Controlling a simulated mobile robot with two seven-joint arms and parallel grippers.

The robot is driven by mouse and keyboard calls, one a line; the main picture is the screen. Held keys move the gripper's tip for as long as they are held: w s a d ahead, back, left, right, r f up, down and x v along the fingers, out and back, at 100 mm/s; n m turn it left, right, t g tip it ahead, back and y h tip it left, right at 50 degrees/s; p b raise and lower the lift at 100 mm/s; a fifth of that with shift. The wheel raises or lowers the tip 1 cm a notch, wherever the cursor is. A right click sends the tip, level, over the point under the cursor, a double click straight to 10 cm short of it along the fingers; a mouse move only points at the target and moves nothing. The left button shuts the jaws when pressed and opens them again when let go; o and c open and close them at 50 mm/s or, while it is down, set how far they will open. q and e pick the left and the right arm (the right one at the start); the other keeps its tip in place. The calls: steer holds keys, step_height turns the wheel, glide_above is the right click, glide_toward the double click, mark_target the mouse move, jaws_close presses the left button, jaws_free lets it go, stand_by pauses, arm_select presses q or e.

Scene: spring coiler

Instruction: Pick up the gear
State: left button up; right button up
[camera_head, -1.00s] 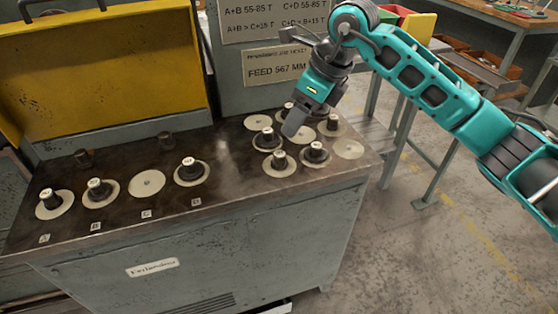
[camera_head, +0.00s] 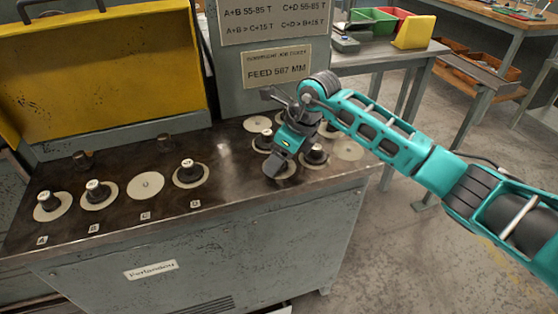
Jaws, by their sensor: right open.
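Several gears, pale discs with dark hubs, stand on the dark machine top. One gear (camera_head: 316,155) is just right of my right gripper, and another disc (camera_head: 290,172) lies partly hidden below the fingers. My right gripper (camera_head: 275,166) is open and points down over the front left of this right-hand group. Its fingers hide part of the gears there, and I cannot tell whether they touch one. On the left, gears stand at A (camera_head: 48,203), B (camera_head: 97,193) and D (camera_head: 190,174), and a flat disc (camera_head: 146,186) lies at C. My left gripper is not in view.
A yellow raised cover (camera_head: 100,70) stands at the back left. A grey panel with paper signs (camera_head: 277,66) rises behind the gears. A side table with a green bin (camera_head: 372,18) is at the back right. The middle of the machine top is clear.

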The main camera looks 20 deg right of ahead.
jaws_close()
stand_by(0.6)
steer(key=shift+r, duration=0.15)
step_height(320, 180, up, 20)
steer(key=p, duration=0.1)
stand_by(0.3)
